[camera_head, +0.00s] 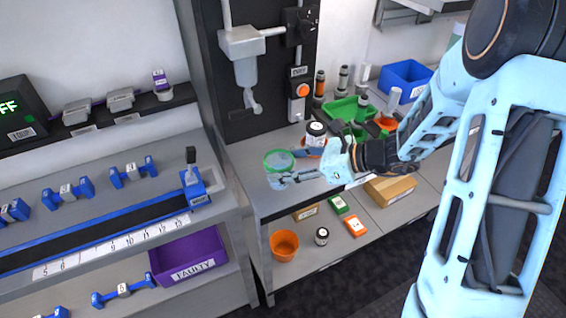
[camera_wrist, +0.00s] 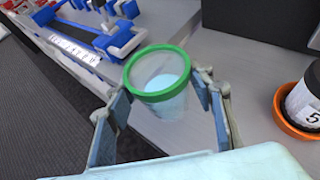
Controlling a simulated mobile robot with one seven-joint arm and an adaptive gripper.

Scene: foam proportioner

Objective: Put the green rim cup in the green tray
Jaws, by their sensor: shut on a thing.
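The green rim cup (camera_head: 279,161) is a clear cup with a green rim, held above the left front part of the grey table. In the wrist view the cup (camera_wrist: 158,75) sits upright, or nearly so, between my fingers, and its inside looks empty. My gripper (camera_head: 292,165) is shut on it; the fingers also show in the wrist view (camera_wrist: 160,125), one on each side of the cup. The green tray (camera_head: 342,109) lies at the back of the table, right of the cup, and is partly hidden by things in and around it.
A white jar with a black lid (camera_head: 316,134) stands in an orange dish right of my gripper. A blue bin (camera_head: 405,76) is at the back right. A dispenser (camera_head: 243,60) hangs on the dark panel.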

